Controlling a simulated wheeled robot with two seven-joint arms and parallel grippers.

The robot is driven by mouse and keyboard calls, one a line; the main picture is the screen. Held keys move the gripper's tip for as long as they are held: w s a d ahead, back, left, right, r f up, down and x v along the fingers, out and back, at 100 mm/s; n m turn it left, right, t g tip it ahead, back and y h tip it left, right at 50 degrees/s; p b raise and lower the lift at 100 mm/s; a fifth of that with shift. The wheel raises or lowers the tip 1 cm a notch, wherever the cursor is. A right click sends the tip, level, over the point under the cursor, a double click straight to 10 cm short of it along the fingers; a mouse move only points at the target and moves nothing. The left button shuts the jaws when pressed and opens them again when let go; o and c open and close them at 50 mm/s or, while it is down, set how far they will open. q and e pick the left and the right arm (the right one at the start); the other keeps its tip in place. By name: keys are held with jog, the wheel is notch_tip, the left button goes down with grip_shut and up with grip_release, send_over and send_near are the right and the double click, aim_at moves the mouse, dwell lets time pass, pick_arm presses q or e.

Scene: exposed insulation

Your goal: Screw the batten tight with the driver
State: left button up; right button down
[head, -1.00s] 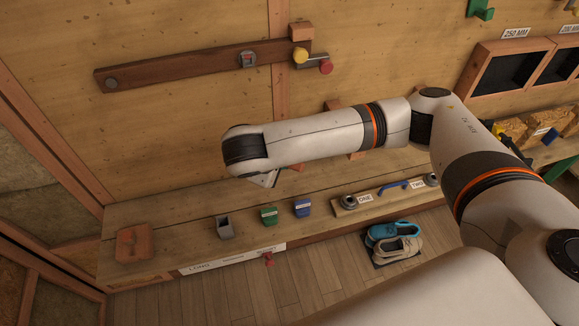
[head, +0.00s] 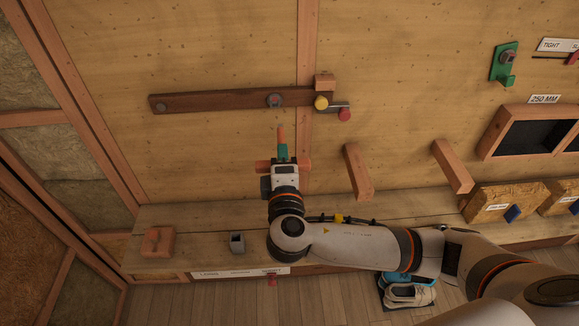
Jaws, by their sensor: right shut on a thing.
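The batten (head: 205,102) is a dark brown bar lying almost level across the plywood wall, with a grey screw head (head: 275,100) towards its right part and another grey disc (head: 160,106) at its left end. My right gripper (head: 283,166) is below the batten, pointing up the picture. It is shut on what looks like the driver (head: 282,150), green with an orange end. The orange end points at the screw head but shows apart from it in the picture. The gripped part is hidden by the gripper. My left gripper is not in view.
A yellow knob (head: 321,103) and a red knob (head: 344,114) are at the batten's right end. Two wooden pegs (head: 358,172) stick out to the right. A grey cup (head: 237,243) stands on the bench (head: 200,216). A green bracket (head: 504,65) hangs upper right.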

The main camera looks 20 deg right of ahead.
aim_at(278, 134)
jog(key=shift+s+a+r, duration=0.2)
jog(key=shift+r, duration=0.15)
jog(key=shift+s+a+r, duration=0.15)
jog(key=shift+r, duration=0.2)
jog(key=shift+x, duration=0.85)
jog(key=shift+w+f, duration=0.1)
jog(key=shift+w, duration=0.6)
jog(key=shift+b+x, duration=0.4)
jog(key=shift+x, duration=0.65)
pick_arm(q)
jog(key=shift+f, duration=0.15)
pick_arm(e)
jog(key=shift+s, duration=0.1)
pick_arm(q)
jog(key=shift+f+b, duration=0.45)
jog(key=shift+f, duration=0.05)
pick_arm(e)
jog(key=shift+x, duration=1.75)
